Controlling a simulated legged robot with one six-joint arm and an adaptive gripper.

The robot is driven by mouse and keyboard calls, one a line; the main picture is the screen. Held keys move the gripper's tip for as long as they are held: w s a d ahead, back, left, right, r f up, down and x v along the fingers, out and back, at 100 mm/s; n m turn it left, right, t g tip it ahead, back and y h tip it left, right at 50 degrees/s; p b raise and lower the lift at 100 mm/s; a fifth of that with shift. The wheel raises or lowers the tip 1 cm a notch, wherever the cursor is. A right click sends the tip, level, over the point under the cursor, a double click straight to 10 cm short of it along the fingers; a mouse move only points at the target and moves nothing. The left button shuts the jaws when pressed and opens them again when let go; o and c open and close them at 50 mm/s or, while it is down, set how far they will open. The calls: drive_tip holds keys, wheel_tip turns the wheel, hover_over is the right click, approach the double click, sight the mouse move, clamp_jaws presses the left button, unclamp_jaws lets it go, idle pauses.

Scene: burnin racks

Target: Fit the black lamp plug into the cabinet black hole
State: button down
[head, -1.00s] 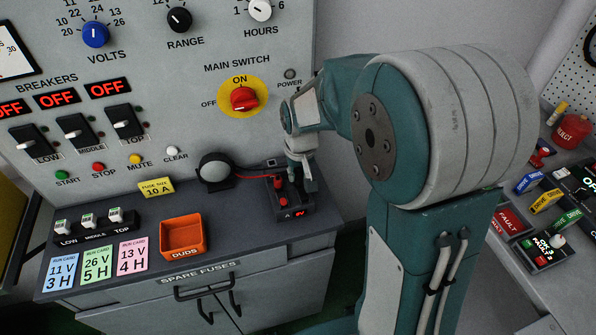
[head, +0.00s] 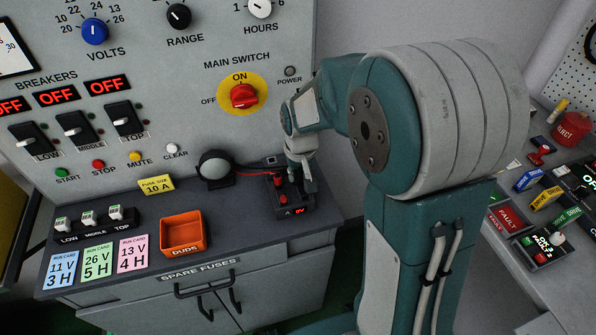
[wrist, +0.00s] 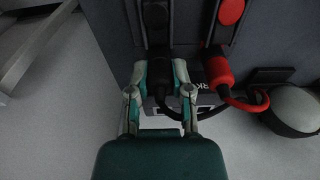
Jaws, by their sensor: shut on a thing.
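My gripper (wrist: 160,78) is shut on the black lamp plug (wrist: 158,68), with one finger on each side of it. The plug is by the black test box, and a black cable runs from it toward the lamp. I cannot tell whether its tip is in a hole. The red plug (wrist: 217,68) is beside it, with a red cable. The dark round lamp (head: 215,169) stands at the back of the bench and also shows in the wrist view (wrist: 295,108). In the head view my gripper (head: 304,178) hides the black plug. I cannot make out the cabinet's black hole.
An orange DUDS tray (head: 184,233), run cards (head: 97,261) and a fuse holder (head: 88,228) are to the left. The cabinet panel (head: 195,100) rises behind.

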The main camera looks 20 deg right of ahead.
drive_tip(key=shift+c, duration=2.2)
unclamp_jaws()
drive_tip(key=o, duration=0.4)
drive_tip(key=shift+r, duration=2.7)
